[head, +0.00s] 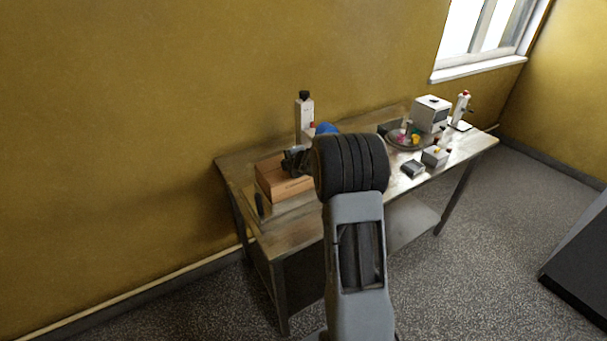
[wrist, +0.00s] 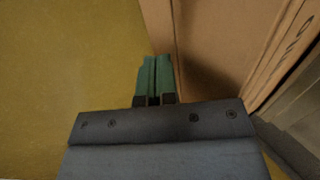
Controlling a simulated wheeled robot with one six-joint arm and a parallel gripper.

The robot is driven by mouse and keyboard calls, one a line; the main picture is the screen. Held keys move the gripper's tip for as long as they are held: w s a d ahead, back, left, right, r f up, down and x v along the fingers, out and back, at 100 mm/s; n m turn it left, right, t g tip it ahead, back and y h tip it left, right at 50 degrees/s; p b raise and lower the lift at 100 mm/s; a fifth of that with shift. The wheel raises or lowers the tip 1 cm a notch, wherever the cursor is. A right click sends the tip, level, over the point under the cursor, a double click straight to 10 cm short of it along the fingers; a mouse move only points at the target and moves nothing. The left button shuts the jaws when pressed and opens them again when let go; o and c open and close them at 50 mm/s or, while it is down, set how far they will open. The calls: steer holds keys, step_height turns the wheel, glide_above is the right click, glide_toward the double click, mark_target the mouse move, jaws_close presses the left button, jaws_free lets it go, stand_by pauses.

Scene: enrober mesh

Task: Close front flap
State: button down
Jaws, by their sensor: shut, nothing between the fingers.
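A brown cardboard-like box (head: 284,184) sits at the left end of the table, partly hidden behind my arm in the head view. In the wrist view a broad brown panel of the box (wrist: 222,38) fills the upper middle and right, with a seam and dark print near its right side. I cannot tell which panel is the front flap. My gripper (head: 294,158) is at the box's top in the head view. Its green fingers (wrist: 155,76) are shut and empty, beside the panel's left edge; whether they touch it is unclear.
The worn table (head: 285,238) stands by a yellow wall (head: 120,110). A white bottle-like thing (head: 304,115) stands behind the box. To the right are a round tray (head: 392,143) with small coloured things, a white device (head: 431,112) and small boxes. The table's front left is bare.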

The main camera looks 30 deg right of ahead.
steer(key=shift+r, duration=0.1)
steer(key=shift+r+p, duration=1.3)
step_height(320, 180, up, 13)
steer(key=p, duration=0.4)
steer(key=shift+f, duration=0.2)
